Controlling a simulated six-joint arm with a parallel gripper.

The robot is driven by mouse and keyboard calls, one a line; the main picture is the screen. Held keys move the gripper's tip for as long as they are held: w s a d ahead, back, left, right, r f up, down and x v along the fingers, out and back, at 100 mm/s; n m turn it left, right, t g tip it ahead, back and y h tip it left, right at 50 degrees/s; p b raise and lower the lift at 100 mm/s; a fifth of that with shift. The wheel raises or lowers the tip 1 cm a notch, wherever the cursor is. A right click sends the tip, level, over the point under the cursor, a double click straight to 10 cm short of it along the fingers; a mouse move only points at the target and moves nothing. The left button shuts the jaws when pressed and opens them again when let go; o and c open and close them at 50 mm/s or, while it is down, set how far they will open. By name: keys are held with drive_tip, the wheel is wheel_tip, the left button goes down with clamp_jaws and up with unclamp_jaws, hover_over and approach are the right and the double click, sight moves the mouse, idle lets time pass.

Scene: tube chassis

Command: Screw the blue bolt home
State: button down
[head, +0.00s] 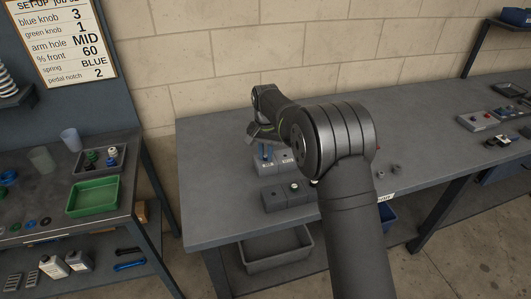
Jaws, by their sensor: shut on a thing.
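My gripper (264,143) points down over the left part of the grey bench. It is shut on the blue bolt (265,153), which shows as a small blue shape just below the jaws. The bolt is above or in a grey block (264,167) with a pale label. The bolt's lower end and how deep it sits are too small to tell. My arm hides part of the bench to the right of the block.
A second grey block (275,201) with a small pale knob sits in front. Small grey parts (397,170) lie right of my arm. A left bench holds a green tray (93,197) and a dark tray (90,162). The bench's left end is clear.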

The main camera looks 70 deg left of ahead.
drive_tip(key=m, duration=0.3)
drive_tip(key=shift+w+a+r, duration=0.1)
drive_tip(key=shift+w+r, duration=0.05)
drive_tip(key=shift+r, duration=0.05)
drive_tip(key=shift+m, duration=1.1)
drive_tip(key=c, duration=1.8)
unclamp_jaws()
drive_tip(key=shift+m, duration=0.5)
drive_tip(key=o, duration=0.5)
drive_tip(key=shift+f, duration=0.15)
